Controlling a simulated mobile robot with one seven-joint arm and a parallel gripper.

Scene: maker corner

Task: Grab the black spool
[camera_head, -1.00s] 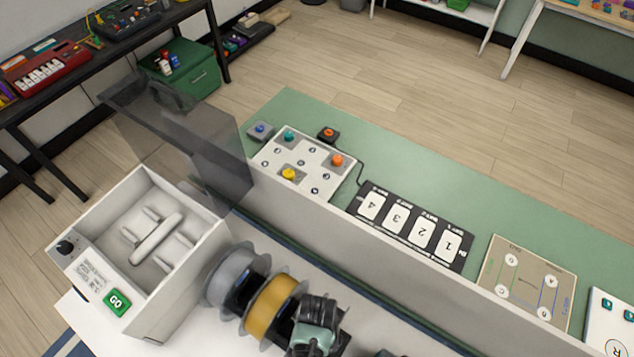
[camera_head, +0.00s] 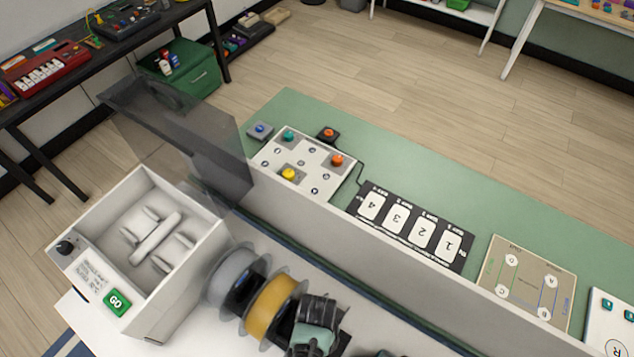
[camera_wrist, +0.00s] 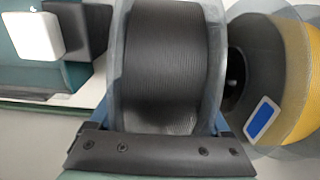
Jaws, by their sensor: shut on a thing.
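The black spool (camera_wrist: 175,65) fills the middle of the wrist view, with its dark ribbed winding between two grey flanges. My gripper (camera_wrist: 160,125) is shut on it, with its dark bar across the bottom of that view. In the head view my gripper (camera_head: 314,335) is at the bottom edge, right of the gold spool, and it hides most of the black spool. I cannot tell whether the spool is lifted off the white surface.
A gold spool (camera_head: 268,306) and a grey spool (camera_head: 231,276) stand close on the left. Beyond them is an open white box (camera_head: 207,248) with a green GO button (camera_head: 117,302) and a dark clear lid. A grey panel (camera_head: 330,232) runs behind the spools.

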